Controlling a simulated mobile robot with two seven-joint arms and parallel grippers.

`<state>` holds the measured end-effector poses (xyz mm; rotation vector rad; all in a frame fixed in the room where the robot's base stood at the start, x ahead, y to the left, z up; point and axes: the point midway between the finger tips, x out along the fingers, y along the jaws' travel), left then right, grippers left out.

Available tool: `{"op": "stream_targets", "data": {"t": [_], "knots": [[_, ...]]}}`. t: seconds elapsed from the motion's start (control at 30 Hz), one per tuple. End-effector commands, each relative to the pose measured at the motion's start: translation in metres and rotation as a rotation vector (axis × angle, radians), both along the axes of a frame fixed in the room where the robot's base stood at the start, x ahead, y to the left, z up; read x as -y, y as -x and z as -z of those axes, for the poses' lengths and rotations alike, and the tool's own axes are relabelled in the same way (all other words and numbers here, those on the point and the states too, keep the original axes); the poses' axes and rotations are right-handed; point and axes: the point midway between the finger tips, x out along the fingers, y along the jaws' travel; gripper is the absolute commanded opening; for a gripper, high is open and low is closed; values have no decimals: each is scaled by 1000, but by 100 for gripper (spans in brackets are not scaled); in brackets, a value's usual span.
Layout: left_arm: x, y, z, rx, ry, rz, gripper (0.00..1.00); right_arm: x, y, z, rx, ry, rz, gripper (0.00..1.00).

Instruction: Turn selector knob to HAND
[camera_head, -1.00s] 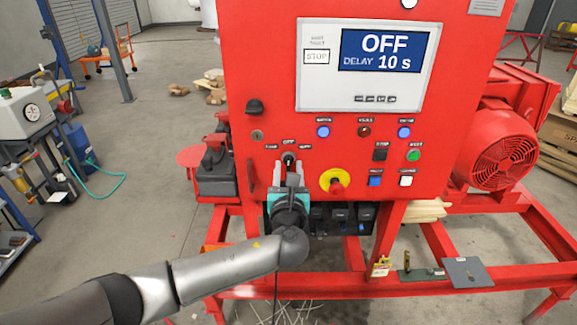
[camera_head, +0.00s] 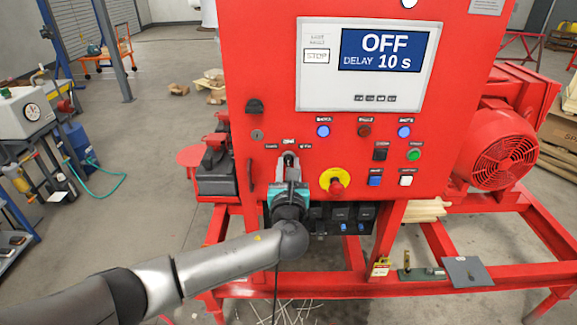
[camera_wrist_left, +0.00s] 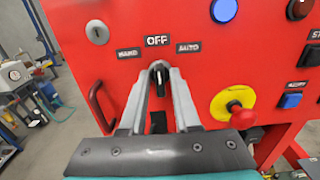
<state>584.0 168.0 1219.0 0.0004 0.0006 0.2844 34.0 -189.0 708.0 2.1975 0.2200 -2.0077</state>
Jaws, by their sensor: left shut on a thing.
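The selector knob (camera_wrist_left: 158,68) is small and black, on the red panel below the OFF label (camera_wrist_left: 157,40). The HAND label (camera_wrist_left: 128,53) is to its left and the AUTO label (camera_wrist_left: 188,47) to its right. My left gripper (camera_wrist_left: 159,76) is shut on the knob, one finger on each side, and partly hides it. The knob looks roughly upright, toward OFF. In the head view the gripper (camera_head: 289,166) comes up from below and the knob (camera_head: 289,156) shows just above the fingers. The display (camera_head: 386,50) reads OFF, DELAY 10 s. My right gripper is not in view.
A red mushroom button on a yellow ring (camera_head: 335,183) is close right of my left gripper. Lamps and pushbuttons sit farther right. A red motor (camera_head: 500,150) stands right of the panel.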

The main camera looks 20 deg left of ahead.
Motion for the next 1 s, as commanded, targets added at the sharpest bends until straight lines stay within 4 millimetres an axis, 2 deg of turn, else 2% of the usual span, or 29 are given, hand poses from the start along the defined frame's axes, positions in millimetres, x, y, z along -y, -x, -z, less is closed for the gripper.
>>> {"op": "stream_targets", "data": {"t": [0.47, 1.0], "knots": [[0, 1, 2, 15, 60, 1, 0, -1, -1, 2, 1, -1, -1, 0], [-1, 1, 3, 137, 477, -1, 0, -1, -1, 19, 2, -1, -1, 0]]}}
